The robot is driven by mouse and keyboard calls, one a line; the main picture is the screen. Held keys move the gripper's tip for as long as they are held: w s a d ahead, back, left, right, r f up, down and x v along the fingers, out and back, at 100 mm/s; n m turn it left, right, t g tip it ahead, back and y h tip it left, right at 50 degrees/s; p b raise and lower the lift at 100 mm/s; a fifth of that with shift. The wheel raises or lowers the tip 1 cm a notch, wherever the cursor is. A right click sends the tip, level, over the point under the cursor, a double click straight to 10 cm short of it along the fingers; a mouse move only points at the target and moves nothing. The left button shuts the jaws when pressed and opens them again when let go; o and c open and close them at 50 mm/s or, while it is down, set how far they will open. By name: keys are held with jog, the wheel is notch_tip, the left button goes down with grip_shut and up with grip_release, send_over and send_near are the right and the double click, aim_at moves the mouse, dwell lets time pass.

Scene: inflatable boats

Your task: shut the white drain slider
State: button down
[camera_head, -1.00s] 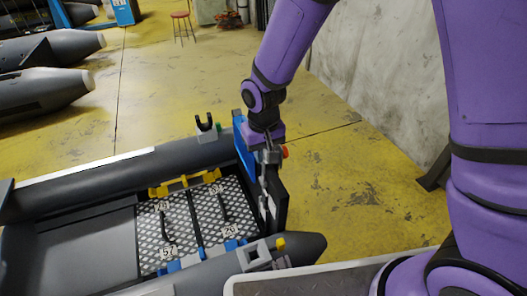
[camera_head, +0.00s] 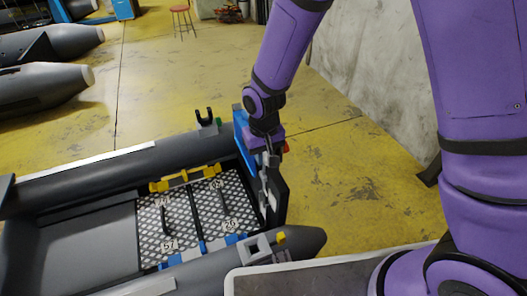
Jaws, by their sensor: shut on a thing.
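The white drain slider (camera_head: 264,203) shows as a small pale piece on the inner face of the dark transom (camera_head: 280,196) at the boat's right end. My gripper (camera_head: 266,183) points down over the transom's inner side. Its fingers are close together at the slider and shut on it; the contact itself is small and partly hidden by the fingers. How far the slider stands across its drain hole cannot be told.
The grey inflatable boat (camera_head: 110,176) has a checkered floor with numbered hatches (camera_head: 182,222), yellow and blue latches, and a blue piece (camera_head: 245,140) by the transom. Other grey boats (camera_head: 40,88) lie at the far left.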

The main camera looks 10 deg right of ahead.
jog(key=shift+d+f, duration=0.15)
jog(key=shift+f, duration=0.8)
jog(key=c, duration=0.9)
grip_release()
jog(key=shift+r, duration=0.1)
jog(key=shift+r, duration=3.4)
